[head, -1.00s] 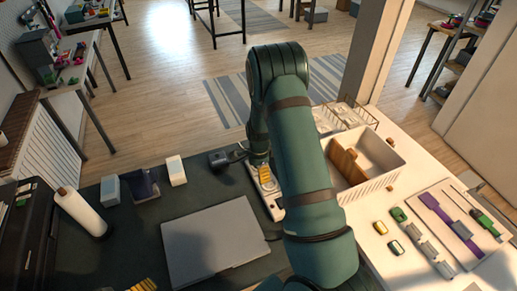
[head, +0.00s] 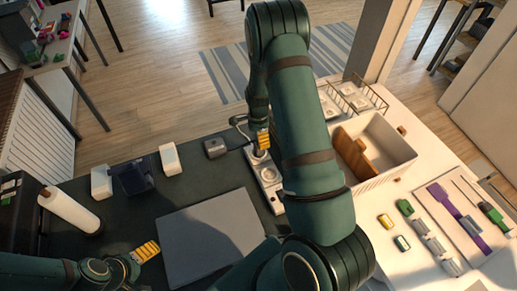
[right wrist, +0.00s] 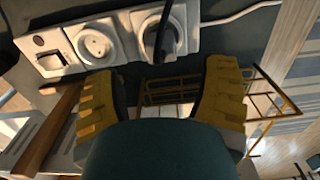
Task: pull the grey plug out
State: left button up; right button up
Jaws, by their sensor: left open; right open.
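The white power strip (head: 272,193) lies on the dark desk, and also shows at the top of the right wrist view (right wrist: 75,50). A grey plug (right wrist: 153,42) with a dark cord sits in its right-hand socket in that view; the socket beside it is empty. My right gripper (head: 263,141) is over the far end of the strip. In the right wrist view its yellow fingers (right wrist: 160,74) are apart with nothing between them, below the plug in the picture. My left gripper (head: 146,252) is open and empty at the lower left, away from the strip.
A grey flat panel (head: 210,240) lies left of the strip. A small dark box (head: 215,147) with a cord stands near the strip's far end. A white bin (head: 395,150) and a wire rack (head: 350,100) stand to the right. A paper roll (head: 70,211) is at left.

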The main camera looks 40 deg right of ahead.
aim_at(258, 151)
pick_arm(q)
jog(key=shift+w+d+f+b, duration=0.1)
jog(key=shift+d+f+b, duration=0.05)
jog(key=shift+f+b, duration=3.35)
pick_arm(e)
jog(key=shift+w+f, duration=0.1)
jog(key=shift+f, duration=4.45)
pick_arm(q)
jog(key=shift+f, duration=0.15)
pick_arm(e)
jog(key=c, duration=1)
jog(key=o, duration=1.3)
jog(key=shift+o, duration=0.2)
notch_tip(258, 151, up, 12)
jog(key=shift+r, duration=0.1)
pick_arm(q)
jog(key=shift+f, duration=0.1)
